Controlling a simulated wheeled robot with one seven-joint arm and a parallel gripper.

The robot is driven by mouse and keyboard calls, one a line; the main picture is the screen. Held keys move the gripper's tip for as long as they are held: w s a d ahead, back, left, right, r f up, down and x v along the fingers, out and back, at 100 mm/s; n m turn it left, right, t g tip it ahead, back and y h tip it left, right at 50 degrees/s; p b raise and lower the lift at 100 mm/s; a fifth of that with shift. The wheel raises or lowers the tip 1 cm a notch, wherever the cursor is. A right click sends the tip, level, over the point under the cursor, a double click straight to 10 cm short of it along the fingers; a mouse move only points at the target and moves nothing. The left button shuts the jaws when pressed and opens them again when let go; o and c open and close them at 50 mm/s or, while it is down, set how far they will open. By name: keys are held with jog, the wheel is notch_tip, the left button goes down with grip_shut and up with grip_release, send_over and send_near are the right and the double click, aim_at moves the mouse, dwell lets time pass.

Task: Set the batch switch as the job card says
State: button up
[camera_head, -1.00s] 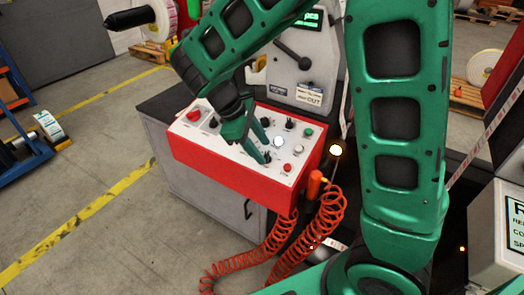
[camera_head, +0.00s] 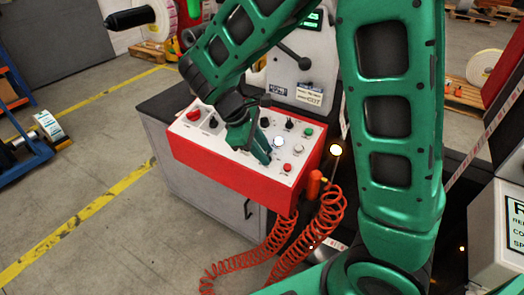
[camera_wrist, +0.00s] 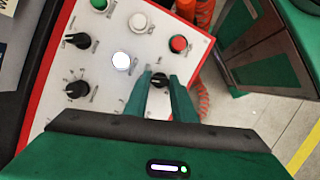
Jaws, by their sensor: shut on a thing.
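The red-sided control box (camera_head: 231,179) with a white sloping panel stands on a grey cabinet. My gripper (camera_head: 266,160) is at the front part of this panel. In the wrist view, its green fingers (camera_wrist: 160,84) are shut on a black rotary knob (camera_wrist: 160,78), one finger on each side. The knob's label and exact pointer direction are hidden or too small to read, so I cannot tell its name or setting. Two other black rotary knobs (camera_wrist: 76,89) (camera_wrist: 77,41) are to the left in the wrist view. I cannot make out a readable job card.
Close by are a red button (camera_wrist: 179,43), a white button (camera_wrist: 138,22), a lit white lamp (camera_wrist: 122,61) and a green button (camera_wrist: 99,4). A red mushroom button (camera_head: 193,115) is at the panel's left.

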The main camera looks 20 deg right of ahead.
jog(key=shift+w+m, duration=0.1)
jog(key=shift+m, duration=0.2)
jog(key=m, duration=0.3)
jog(key=shift+w+d+r+g+y, duration=0.1)
jog(key=shift+g+y, duration=0.2)
jog(key=shift+y, duration=0.1)
jog(key=m+y, duration=0.1)
jog(key=m, duration=0.3)
jog(key=shift+d+g, duration=0.1)
jog(key=shift+g, duration=0.2)
jog(key=m+y, duration=0.1)
jog(key=m, duration=0.4)
jog(key=shift+d+y, duration=0.1)
jog(key=shift+y, duration=0.3)
jog(key=shift+r+m+y, duration=0.1)
jog(key=shift+m+y, duration=0.2)
jog(key=shift+m, duration=1.2)
jog(key=o, duration=1.1)
jog(key=shift+c, duration=0.2)
